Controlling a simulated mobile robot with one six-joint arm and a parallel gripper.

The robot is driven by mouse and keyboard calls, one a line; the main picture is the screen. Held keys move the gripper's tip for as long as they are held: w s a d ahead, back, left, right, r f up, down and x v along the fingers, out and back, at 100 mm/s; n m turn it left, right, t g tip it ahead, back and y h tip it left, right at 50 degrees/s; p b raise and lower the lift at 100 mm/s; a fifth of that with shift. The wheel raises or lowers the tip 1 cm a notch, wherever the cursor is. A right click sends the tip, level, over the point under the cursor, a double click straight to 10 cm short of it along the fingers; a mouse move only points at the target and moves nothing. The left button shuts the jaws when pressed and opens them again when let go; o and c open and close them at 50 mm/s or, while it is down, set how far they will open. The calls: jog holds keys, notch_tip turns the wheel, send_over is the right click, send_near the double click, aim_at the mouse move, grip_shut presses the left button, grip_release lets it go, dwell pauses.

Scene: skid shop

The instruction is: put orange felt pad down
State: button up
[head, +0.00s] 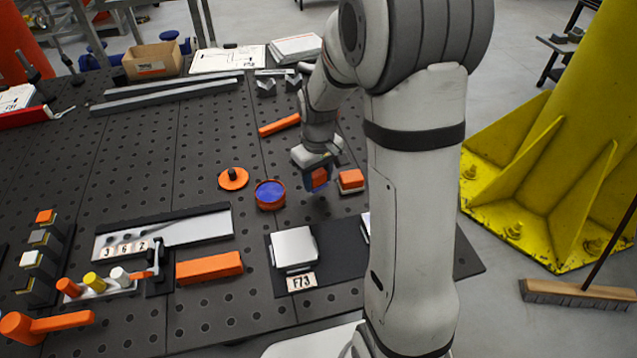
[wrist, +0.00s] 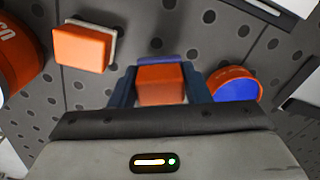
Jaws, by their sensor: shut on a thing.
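My gripper (head: 317,172) is shut on the orange felt pad (head: 319,177), a small block. In the wrist view the pad (wrist: 161,84) sits between the two blue fingers of my gripper (wrist: 164,86), with a blue-violet strip along its far edge. It appears to hang a little above the dark perforated table (head: 190,150); the exact gap cannot be told. A similar orange block with a pale base (head: 351,181) lies on the table just right of my gripper; it also shows in the wrist view (wrist: 82,47).
An orange bar (head: 279,125) lies behind. A dark mat (head: 328,268) bears a grey block (head: 293,248) in front. Bare table lies between.

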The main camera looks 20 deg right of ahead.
aim_at(318, 186)
jog(key=shift+f, duration=1.45)
jog(key=shift+f, duration=0.2)
jog(key=o, duration=0.9)
jog(key=shift+r, duration=0.1)
notch_tip(318, 186, up, 12)
jog(key=shift+s+r, duration=0.1)
jog(key=s+r+m+t, duration=0.1)
jog(key=s, duration=0.5)
jog(key=s+r+m+t, duration=0.1)
jog(key=s+r+m, duration=0.1)
jog(key=s, duration=0.4)
jog(key=s+r+m+t, duration=0.1)
jog(key=s+r, duration=0.1)
jog(key=s, duration=0.4)
jog(key=shift+s+d+m, duration=0.25)
jog(key=shift+s+m, duration=0.05)
jog(key=shift+s, duration=0.05)
